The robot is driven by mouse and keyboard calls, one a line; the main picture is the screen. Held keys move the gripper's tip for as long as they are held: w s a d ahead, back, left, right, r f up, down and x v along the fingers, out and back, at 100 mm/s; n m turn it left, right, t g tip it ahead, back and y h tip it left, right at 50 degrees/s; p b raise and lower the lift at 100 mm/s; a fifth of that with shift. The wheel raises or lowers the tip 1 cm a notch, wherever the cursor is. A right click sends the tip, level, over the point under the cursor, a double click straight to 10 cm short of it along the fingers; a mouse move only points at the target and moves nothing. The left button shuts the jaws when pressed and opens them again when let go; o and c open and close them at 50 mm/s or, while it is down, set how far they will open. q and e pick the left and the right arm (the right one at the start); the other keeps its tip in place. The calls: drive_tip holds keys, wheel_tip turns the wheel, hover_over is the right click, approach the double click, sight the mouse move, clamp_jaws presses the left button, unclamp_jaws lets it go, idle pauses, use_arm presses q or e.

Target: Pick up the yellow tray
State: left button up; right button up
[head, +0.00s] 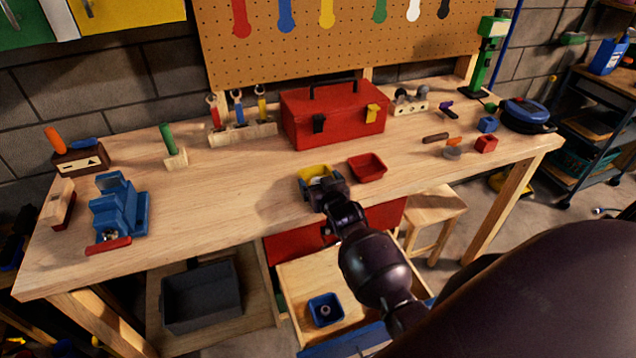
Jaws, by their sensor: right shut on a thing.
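The small yellow tray (314,170) is on or just above the workbench near its front edge, left of a red tray. I cannot tell whether it touches the wood. Something pale shows inside it. My right gripper (324,187) is at the tray's near side, shut on it, and its fingers hide part of the near wall. My left gripper is not in view.
The red tray (367,167) sits close on the right. A red toolbox (333,118) stands behind. A blue vise (118,208) is at the bench's left. An open drawer (290,285) below holds a blue tray (325,310). The bench (220,205) left of the yellow tray is clear.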

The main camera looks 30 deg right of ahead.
wheel_tip(320, 180, up, 20)
drive_tip(key=p, duration=0.1)
idle(0.5)
